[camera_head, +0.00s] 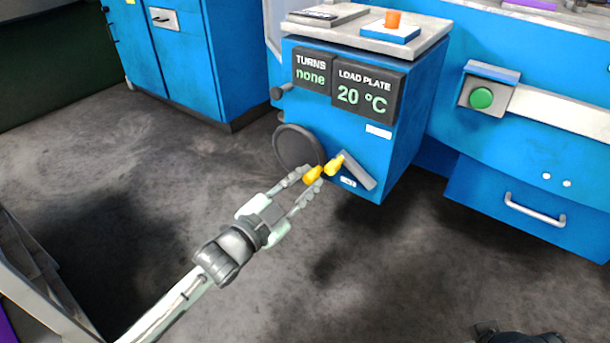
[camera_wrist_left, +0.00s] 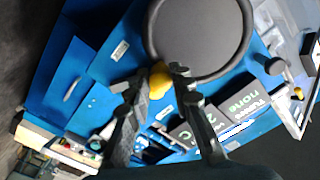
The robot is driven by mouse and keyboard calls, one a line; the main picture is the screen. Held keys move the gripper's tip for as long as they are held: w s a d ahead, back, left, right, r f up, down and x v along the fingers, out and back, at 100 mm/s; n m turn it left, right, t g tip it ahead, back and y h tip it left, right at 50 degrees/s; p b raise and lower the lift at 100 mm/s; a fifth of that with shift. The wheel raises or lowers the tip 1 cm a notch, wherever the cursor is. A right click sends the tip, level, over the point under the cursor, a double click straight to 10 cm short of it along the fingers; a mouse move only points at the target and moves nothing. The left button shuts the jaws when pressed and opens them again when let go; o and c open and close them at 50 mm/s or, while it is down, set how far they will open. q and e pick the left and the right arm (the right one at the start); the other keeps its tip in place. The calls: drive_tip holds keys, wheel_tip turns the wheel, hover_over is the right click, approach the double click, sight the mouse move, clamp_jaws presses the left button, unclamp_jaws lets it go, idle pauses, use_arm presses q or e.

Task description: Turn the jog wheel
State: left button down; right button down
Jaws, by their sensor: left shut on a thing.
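The jog wheel (camera_head: 297,147) is a dark round disc on the front of the blue machine box. It has a yellow handle (camera_head: 313,174) at its lower right rim. My left gripper (camera_head: 308,180) is shut on this handle. In the left wrist view the wheel (camera_wrist_left: 200,38) fills the top, and the yellow handle (camera_wrist_left: 160,85) sits between the fingers of my left gripper (camera_wrist_left: 153,80). The fingers partly cover the handle. The turns display (camera_head: 311,71) reads "none".
A grey lever (camera_head: 357,172) with a yellow grip (camera_head: 334,165) stands just right of the wheel handle. The load plate display (camera_head: 365,91) reads 20 °C. A green button (camera_head: 481,98) is on the machine at right. A blue cabinet (camera_head: 190,60) stands at left. The floor around my arm is clear.

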use_arm(q)
drive_tip(key=shift+w+f+m, duration=0.1)
drive_tip(key=shift+f+m, duration=0.35)
drive_tip(key=shift+m, duration=0.35)
use_arm(e)
drive_tip(key=shift+w+f, duration=0.1)
drive_tip(key=shift+f, duration=0.2)
use_arm(q)
drive_tip(key=shift+a, duration=0.1)
drive_tip(key=c, duration=1.3)
unclamp_jaws()
use_arm(e)
drive_tip(key=shift+w+a, duration=0.1)
use_arm(q)
drive_tip(key=v, duration=1.2)
